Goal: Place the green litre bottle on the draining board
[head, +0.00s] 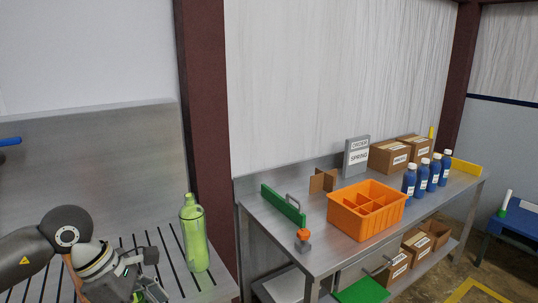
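The green litre bottle (195,238) stands upright on the slotted metal draining board (222,287) at the lower left of the head view. It has a loop handle near its cap. My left gripper (148,290) is low, to the left of the bottle, with a visible gap between them. The bottom edge of the picture cuts off part of its fingers, so I cannot tell whether they are open or shut. My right gripper is not in view.
A metal bench (275,228) to the right holds an orange divided crate (350,229), several blue bottles (421,178), cardboard boxes (391,158) and a grey sign (356,150). A dark red post (208,120) rises behind the green bottle. A metal backsplash (100,150) stands behind the draining board.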

